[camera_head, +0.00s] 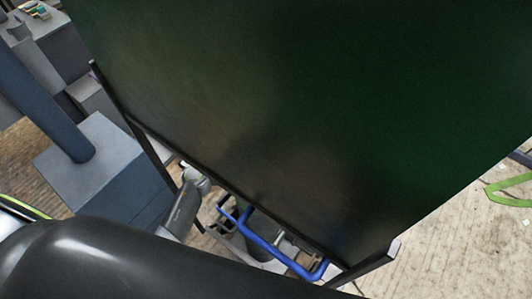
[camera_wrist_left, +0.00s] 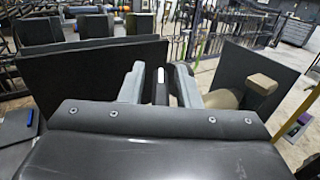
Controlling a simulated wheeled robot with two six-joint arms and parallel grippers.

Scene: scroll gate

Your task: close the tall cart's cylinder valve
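A blue tubular handle (camera_head: 268,248) shows low in the head view, below the edge of a large dark panel. It may belong to a cart, but I cannot tell whether it is the tall one. No cylinder valve can be made out in either view. In the left wrist view my left gripper (camera_wrist_left: 160,80) has its two grey fingers apart, with no object seen held between them. My right gripper is not in view.
The large dark green panel (camera_head: 310,110) fills most of the head view and hides what lies behind it. A blue-grey box (camera_head: 95,165) stands to its left. Dark upright panels (camera_wrist_left: 85,75) stand beyond my left gripper.

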